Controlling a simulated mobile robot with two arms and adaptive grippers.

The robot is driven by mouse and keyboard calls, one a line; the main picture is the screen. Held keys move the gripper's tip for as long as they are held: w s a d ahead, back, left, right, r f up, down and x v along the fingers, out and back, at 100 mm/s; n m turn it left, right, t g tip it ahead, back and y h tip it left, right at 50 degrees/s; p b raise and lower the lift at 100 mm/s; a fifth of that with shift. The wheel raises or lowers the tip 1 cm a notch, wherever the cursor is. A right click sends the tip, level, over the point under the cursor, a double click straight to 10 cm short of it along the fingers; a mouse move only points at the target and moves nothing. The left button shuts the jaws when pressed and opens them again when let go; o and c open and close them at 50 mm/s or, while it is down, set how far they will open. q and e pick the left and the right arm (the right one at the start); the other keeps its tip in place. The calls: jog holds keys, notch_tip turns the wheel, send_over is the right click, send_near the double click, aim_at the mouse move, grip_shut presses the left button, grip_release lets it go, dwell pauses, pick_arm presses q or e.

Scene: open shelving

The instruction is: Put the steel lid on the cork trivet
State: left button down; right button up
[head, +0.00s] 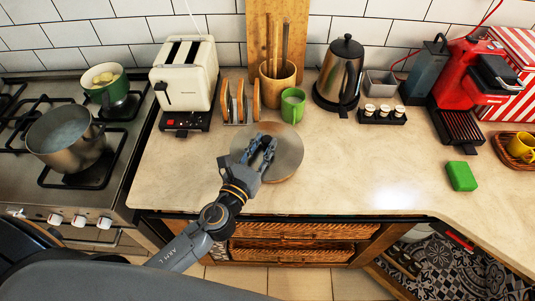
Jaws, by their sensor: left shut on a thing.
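The steel lid (289,149) is a round grey disc at the middle of the counter, in front of the toast rack and green mug. My left gripper (265,149) reaches over it from the front and is shut at its centre, on the lid's handle as far as I can tell; the fingers hide the handle. I cannot make out the cork trivet; it may be hidden under the lid. Whether the lid rests on something or is held just above the counter is hard to tell. My right gripper is not in view.
Behind the lid stand a toast rack (241,103), a green mug (293,105) and a utensil pot (277,84). A cream toaster (184,78) is back left, a kettle (339,74) back right. A green sponge (461,176) lies right. The counter between lid and sponge is clear.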

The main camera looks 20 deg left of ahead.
pick_arm(q)
jog(key=shift+w+d+f, duration=0.1)
jog(key=shift+w+f, duration=0.4)
jog(key=shift+f, duration=0.2)
jog(key=f+b, duration=0.2)
jog(key=f, duration=0.1)
jog(key=shift+w+d+f, duration=0.2)
jog(key=shift+w+f, duration=0.05)
jog(key=shift+w, duration=0.15)
jog(key=shift+f, duration=0.15)
jog(key=shift+f+b, duration=0.15)
jog(key=shift+b, duration=0.2)
jog(key=c, duration=1.1)
grip_release()
jog(key=shift+s, duration=0.15)
jog(key=s+b, duration=0.1)
jog(key=s, duration=0.2)
jog(key=s+a+b, duration=0.1)
jog(key=s, duration=0.3)
jog(key=s+b, duration=0.1)
jog(key=s, duration=0.2)
jog(key=shift+s+a+b, duration=0.25)
jog(key=shift+s+b, duration=0.05)
jog(key=shift+s, duration=0.6)
